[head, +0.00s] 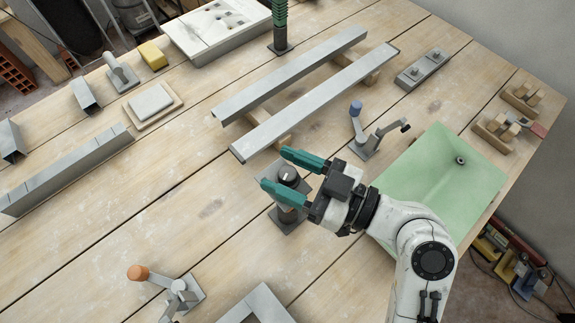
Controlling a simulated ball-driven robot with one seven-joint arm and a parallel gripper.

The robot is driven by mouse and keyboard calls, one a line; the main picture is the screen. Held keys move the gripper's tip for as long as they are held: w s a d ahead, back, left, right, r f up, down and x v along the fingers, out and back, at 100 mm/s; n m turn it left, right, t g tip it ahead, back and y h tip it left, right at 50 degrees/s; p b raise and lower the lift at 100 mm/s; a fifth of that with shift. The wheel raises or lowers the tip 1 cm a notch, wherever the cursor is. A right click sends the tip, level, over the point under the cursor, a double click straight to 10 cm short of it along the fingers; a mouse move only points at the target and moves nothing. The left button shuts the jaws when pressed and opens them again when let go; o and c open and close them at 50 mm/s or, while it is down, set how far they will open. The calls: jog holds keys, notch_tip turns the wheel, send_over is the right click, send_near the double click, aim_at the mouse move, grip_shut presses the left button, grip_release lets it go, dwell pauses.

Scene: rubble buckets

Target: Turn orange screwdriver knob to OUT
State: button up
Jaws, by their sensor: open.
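An orange ball-shaped knob (138,272) sits on the end of a grey metal lever fitting (182,293) at the lower left. No OUT marking can be read on it. My gripper (276,170) has two teal fingers, spread apart, near the middle of the picture. It is up and to the right of the orange knob, well apart from it. A dark round knob with a pale top (289,174) on a grey post shows between the fingers. I cannot tell whether the fingers touch it. My gripper hides part of this post.
Two long metal channels (310,95) lie at the upper middle. A green tray (450,180) is at the right. A grey frame (262,300) lies at the bottom. Bare planks (130,215) lie at the left.

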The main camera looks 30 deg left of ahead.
jog(key=c, duration=0.9)
jog(key=shift+c, duration=0.2)
